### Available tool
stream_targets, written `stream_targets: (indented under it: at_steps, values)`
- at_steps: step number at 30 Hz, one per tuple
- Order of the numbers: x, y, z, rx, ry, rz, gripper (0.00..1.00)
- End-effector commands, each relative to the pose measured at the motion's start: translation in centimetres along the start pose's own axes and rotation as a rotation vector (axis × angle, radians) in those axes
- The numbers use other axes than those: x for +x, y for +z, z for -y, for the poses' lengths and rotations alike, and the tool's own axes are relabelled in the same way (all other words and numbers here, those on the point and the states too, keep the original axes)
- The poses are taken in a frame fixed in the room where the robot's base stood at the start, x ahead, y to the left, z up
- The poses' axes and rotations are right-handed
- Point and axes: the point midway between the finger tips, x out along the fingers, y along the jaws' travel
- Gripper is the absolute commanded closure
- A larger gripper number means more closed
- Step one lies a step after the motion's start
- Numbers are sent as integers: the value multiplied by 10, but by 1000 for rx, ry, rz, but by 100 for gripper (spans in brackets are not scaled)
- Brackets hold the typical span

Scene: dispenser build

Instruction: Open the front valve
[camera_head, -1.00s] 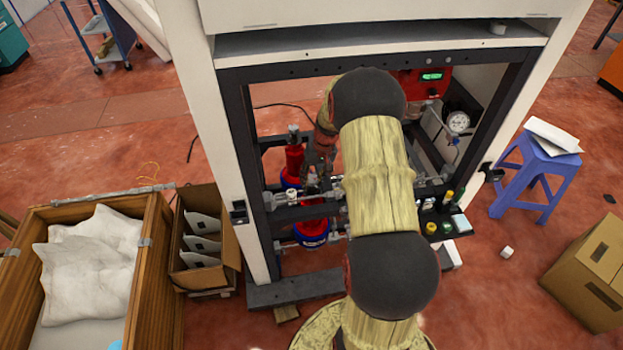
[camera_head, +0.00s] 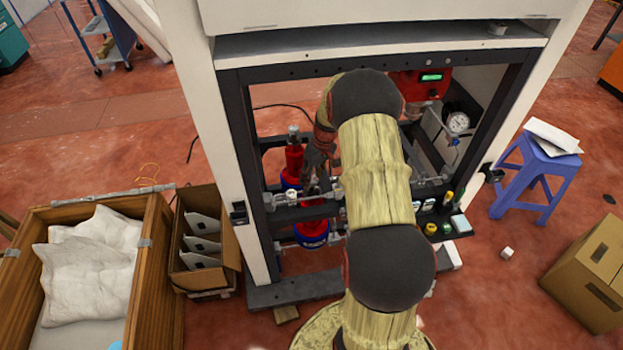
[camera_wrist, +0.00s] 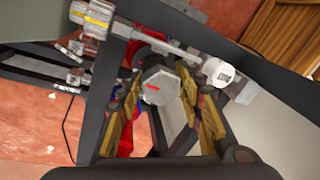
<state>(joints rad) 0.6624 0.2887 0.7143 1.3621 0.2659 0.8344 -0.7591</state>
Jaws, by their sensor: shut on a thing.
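The front valve (camera_wrist: 157,88) shows in the wrist view as a grey faceted knob with a red mark, on a metal pipe line. My gripper (camera_wrist: 166,93) has its yellowish-brown fingers on both sides of the knob and is shut on it. In the head view, my gripper (camera_head: 318,178) reaches down to the pipe line at the front of the dark frame. The valve itself is mostly hidden there by my gripper and arm.
Red bottles with blue bands (camera_head: 294,160) stand left of my gripper inside the frame (camera_head: 238,135). A pressure gauge (camera_head: 457,123) and a red box with a green display (camera_head: 420,84) are at the right. Frame posts stand close on both sides.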

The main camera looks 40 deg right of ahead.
Motion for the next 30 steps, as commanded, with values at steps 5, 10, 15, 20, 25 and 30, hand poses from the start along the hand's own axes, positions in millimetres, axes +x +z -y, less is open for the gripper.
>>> stream_targets:
  at_steps: [5,10,15,20,25,30]
  values:
    - [-1,-2,1,-1,0,-3,94]
    - [-2,-2,1,-131,-10,22,94]
    - [-2,-2,2,-277,-21,50,94]
    - [-1,-2,1,-296,-22,53,94]
    - [-1,-2,1,-294,-22,53,94]
    - [-1,-2,1,-320,-24,58,94]
